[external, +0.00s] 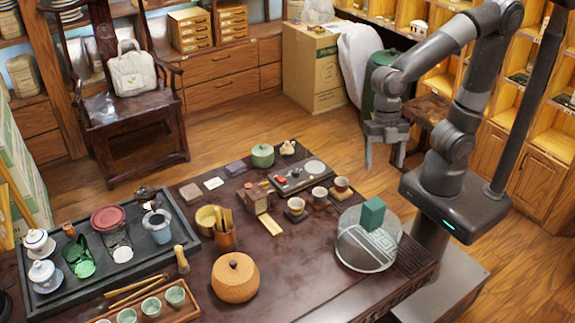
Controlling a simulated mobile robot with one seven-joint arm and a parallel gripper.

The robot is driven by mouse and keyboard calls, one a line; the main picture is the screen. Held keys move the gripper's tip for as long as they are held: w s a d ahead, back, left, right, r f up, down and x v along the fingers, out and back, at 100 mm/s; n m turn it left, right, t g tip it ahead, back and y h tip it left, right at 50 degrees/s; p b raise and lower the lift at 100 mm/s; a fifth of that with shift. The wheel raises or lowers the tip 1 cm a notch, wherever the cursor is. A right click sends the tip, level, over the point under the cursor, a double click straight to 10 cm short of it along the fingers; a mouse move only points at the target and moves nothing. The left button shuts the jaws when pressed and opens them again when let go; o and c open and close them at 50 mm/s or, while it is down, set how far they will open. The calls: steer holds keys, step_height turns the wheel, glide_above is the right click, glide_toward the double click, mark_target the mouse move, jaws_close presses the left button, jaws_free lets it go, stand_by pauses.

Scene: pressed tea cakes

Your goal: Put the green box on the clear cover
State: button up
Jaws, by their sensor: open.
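The green box (372,213) is a small teal block standing upright at the right end of the dark table. It appears at the back of the round clear cover (352,256), overlapping its rim in the picture. I cannot tell from this single view whether the box rests on the cover, inside its outline or just behind it. My gripper (384,162) points down, open and empty, above and behind the table's far edge. It is apart from both the box and the cover.
Small cups (320,195) and a dark tray (300,175) lie left of the cover. A woven orange jar (235,278) and a large tea tray (160,262) with teaware stand farther left. Bare tabletop lies between the jar and cover.

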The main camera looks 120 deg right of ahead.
steer(key=s+r+m+t+h, duration=0.2)
steer(key=s+r+m+t, duration=0.2)
steer(key=s+m, duration=0.5)
steer(key=shift+r+m+h, duration=0.4)
steer(key=shift+r+m, duration=0.2)
steer(key=shift+m, duration=1.3)
